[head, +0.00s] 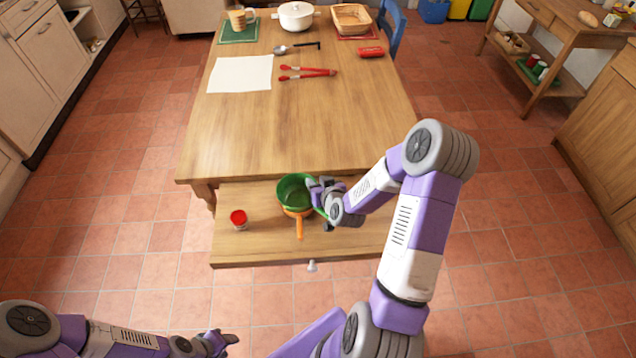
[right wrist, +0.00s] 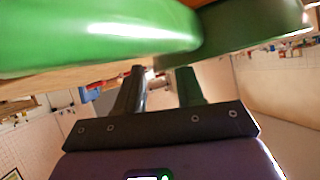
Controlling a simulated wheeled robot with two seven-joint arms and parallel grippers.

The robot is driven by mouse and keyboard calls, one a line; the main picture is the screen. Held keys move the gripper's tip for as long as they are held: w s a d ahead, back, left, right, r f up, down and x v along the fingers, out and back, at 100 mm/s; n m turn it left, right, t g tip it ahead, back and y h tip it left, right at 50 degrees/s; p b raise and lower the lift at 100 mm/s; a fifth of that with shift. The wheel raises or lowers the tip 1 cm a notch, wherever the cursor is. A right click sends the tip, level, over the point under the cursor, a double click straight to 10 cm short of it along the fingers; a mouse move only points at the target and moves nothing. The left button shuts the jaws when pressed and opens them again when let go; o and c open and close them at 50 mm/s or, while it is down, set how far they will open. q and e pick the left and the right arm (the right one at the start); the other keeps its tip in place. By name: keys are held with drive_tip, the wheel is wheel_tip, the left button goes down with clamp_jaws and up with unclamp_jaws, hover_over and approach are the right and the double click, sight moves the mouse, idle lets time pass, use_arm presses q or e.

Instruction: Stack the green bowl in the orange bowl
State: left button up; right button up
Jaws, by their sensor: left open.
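The green bowl (head: 293,188) sits over the orange bowl (head: 296,213) in the pulled-out drawer of the table. The orange bowl's handle (head: 299,230) points toward me, and most of its body is hidden under the green bowl. My right gripper (head: 318,190) is at the right side of the green bowl. Green surfaces (right wrist: 90,30) fill the top of the right wrist view, close to its fingers (right wrist: 160,85). I cannot tell whether it grips the bowl or whether the bowl is fully seated. My left gripper (head: 225,342) is open and empty, low at the left, away from the table.
A red-topped can (head: 238,219) stands in the drawer (head: 260,250), left of the bowls. A white pot (head: 296,16) stands at the back. The table's near half is clear.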

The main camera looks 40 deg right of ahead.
drive_tip(key=shift+r+p, duration=0.5)
drive_tip(key=shift+p, duration=0.1)
drive_tip(key=shift+p+v, duration=5.95)
drive_tip(key=shift+p, duration=0.4)
drive_tip(key=s+a+f+n+g+y, duration=0.1)
drive_tip(key=a+f+g+y, duration=0.25)
drive_tip(key=a, duration=0.35)
drive_tip(key=s+a+f+g+y, duration=0.1)
drive_tip(key=a+f+g+y, duration=0.1)
drive_tip(key=a+f, duration=0.35)
drive_tip(key=s+a+g+y, duration=0.1)
drive_tip(key=s+a+g, duration=0.4)
drive_tip(key=s+a, duration=0.3)
drive_tip(key=a, duration=0.3)
drive_tip(key=shift+n+g, duration=0.3)
drive_tip(key=shift+g, duration=0.05)
